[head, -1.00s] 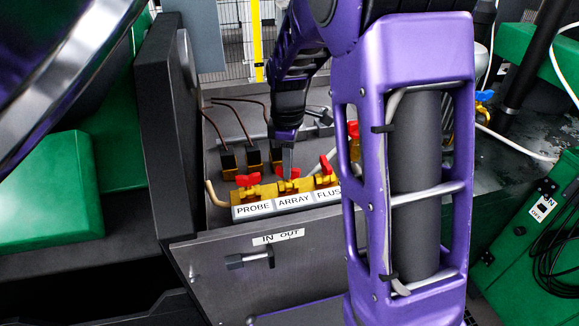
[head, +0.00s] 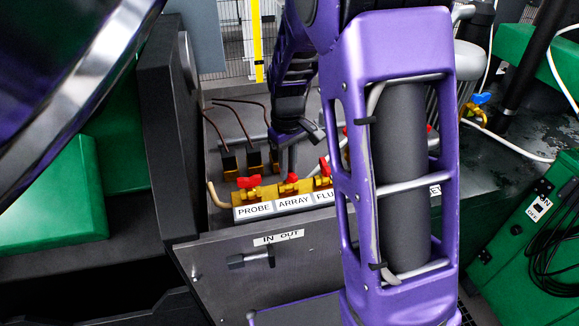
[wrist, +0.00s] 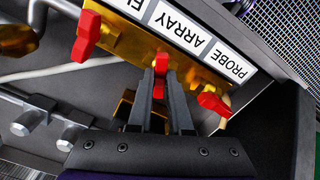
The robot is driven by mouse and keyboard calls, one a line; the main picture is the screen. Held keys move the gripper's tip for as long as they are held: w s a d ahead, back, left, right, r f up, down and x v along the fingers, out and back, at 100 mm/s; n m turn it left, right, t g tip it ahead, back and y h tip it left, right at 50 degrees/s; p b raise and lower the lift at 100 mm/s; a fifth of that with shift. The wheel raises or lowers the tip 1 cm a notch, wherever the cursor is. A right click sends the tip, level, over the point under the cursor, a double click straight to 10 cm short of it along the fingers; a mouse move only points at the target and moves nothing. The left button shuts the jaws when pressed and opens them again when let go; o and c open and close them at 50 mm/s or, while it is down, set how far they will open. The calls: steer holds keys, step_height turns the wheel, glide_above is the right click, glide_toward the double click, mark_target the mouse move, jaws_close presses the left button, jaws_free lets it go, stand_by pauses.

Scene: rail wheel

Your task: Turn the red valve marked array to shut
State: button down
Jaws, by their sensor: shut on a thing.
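The red valve marked ARRAY (head: 291,178) stands on a brass block behind the white ARRAY label (head: 294,201), between the PROBE and FLUSH valves. My gripper (head: 291,171) comes down onto it from behind. In the wrist view, my gripper (wrist: 161,78) has its two dark fingers closed on either side of the red ARRAY handle (wrist: 161,62). The handle's end shows between and just past the fingertips. The fingers hide part of the handle and its stem.
The red PROBE valve (head: 249,183) is close on the left and the red FLUSH valve (head: 325,168) close on the right. A dark upright panel (head: 168,130) stands at the left. My purple arm hides the right part of the valve row.

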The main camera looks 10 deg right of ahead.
steer(key=shift+m, duration=0.4)
steer(key=m+p, duration=0.1)
steer(key=m, duration=0.3)
steer(key=shift+r, duration=0.1)
steer(key=c, duration=0.7)
jaws_free()
steer(key=shift+r+p, duration=2.9)
steer(key=shift+r, duration=0.55)
